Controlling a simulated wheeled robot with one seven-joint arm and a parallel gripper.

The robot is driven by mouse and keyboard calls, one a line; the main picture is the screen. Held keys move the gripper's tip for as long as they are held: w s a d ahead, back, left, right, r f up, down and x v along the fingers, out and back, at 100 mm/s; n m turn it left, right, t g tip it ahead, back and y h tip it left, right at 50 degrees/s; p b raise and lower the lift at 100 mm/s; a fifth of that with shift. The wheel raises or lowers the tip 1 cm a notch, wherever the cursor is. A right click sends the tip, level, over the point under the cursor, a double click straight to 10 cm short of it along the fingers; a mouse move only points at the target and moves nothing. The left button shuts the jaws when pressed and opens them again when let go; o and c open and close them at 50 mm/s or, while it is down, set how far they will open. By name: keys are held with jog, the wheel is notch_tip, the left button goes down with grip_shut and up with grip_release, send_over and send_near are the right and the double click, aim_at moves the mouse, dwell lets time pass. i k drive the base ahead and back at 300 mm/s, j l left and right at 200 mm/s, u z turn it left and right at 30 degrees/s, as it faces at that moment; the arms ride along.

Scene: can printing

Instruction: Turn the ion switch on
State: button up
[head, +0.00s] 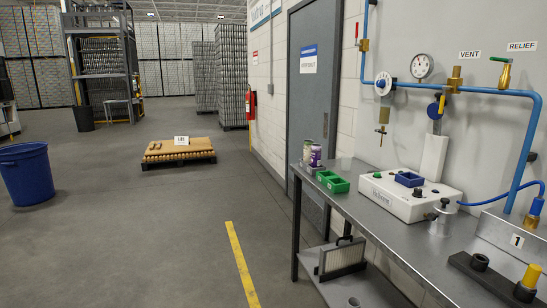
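A white benchtop device (390,203) sits on the grey steel bench to the right. A green button (377,175) is on its top at the left, and a black knob (418,193) is on its top nearer the front right. A dark blue tray (409,179) rests on top of it. A white upright panel (433,157) stands behind it. The lettering on the device's front is too small to read. I cannot tell which control is the ion switch or whether it is on. My gripper is not in view.
The steel bench (370,222) runs along the right wall, with green trays (331,181), a purple-labelled jar (315,156) and a black fixture (492,275) on it. Blue pipes (462,92) run above. Open floor lies left, with a blue bin (27,174) and a low pallet (178,152).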

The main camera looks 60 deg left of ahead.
aim_at(418, 191)
jog(key=i+j+u, duration=0.15)
jog(key=j+u, duration=0.25)
jog(key=i+j+u, duration=0.2)
jog(key=j+u, duration=0.15)
jog(key=i+j+u, duration=0.15)
jog(key=i+j, duration=0.5)
jog(key=j, duration=0.25)
jog(key=i+j+u, duration=0.15)
jog(key=i+j, duration=0.55)
jog(key=j, duration=0.15)
